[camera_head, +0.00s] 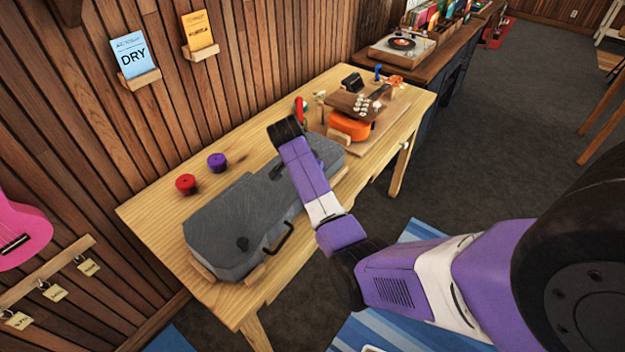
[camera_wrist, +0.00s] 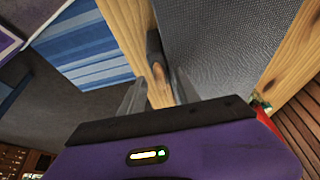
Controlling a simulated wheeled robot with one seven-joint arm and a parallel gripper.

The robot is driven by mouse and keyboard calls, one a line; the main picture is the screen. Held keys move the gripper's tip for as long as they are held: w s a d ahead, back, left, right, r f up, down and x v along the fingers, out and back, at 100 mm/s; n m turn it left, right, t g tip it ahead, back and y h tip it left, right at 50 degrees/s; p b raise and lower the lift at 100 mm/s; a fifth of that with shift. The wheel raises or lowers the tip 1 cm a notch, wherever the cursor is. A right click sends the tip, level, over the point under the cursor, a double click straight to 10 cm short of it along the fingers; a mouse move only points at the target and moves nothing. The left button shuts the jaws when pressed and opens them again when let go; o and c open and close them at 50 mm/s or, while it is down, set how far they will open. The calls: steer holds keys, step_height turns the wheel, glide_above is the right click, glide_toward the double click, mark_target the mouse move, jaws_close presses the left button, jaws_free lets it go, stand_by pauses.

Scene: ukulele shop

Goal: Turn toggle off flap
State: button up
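In the wrist view the case's textured grey surface (camera_wrist: 220,45) fills the upper right. A dark narrow piece (camera_wrist: 154,48) stands at its edge, possibly the toggle flap; I cannot tell. My gripper (camera_wrist: 158,90) has its two fingers apart and appears empty, with pale wood behind the gap.
An orange ukulele (camera_head: 350,125) lies at the far end. A plank wall (camera_head: 90,130) borders the back; open floor lies on the right.

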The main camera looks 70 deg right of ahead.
steer(key=b+v, duration=0.1)
steer(key=v, duration=0.6)
steer(key=shift+r, duration=0.3)
steer(key=shift+a, duration=0.1)
